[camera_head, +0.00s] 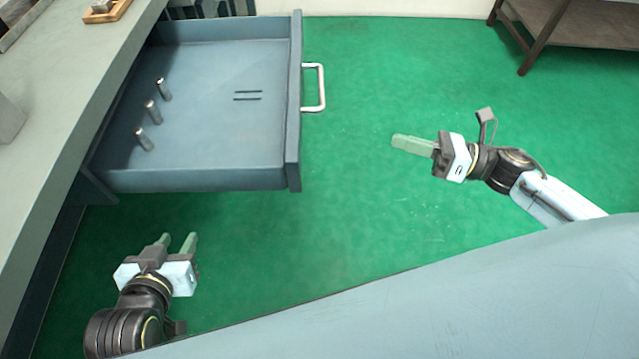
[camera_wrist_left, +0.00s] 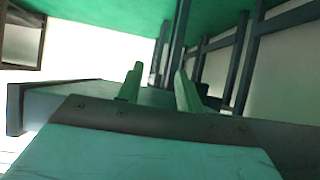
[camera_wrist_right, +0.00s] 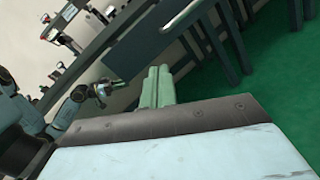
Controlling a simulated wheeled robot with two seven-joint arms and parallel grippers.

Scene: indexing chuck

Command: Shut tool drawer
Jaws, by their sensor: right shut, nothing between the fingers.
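The blue-grey tool drawer (camera_head: 215,179) stands open in the head view, pulled out to the right from under the bench. Its front panel (camera_head: 294,100) carries a pale bar handle (camera_head: 314,87). Several metal pins stand in it near the bench side. My right gripper (camera_head: 394,141) is shut and empty, to the right of the handle and apart from it, its fingers pointing left. It also shows shut in the right wrist view (camera_wrist_right: 158,80). My left gripper (camera_head: 178,240) is open and empty, below the drawer's near side. The left wrist view shows its parted fingers (camera_wrist_left: 160,80).
The workbench (camera_head: 60,110) runs along the left, with a small wooden tray (camera_head: 108,12) on top. A brown table (camera_head: 580,25) stands at the far right. Green floor (camera_head: 350,220) lies clear between the drawer front and my right gripper.

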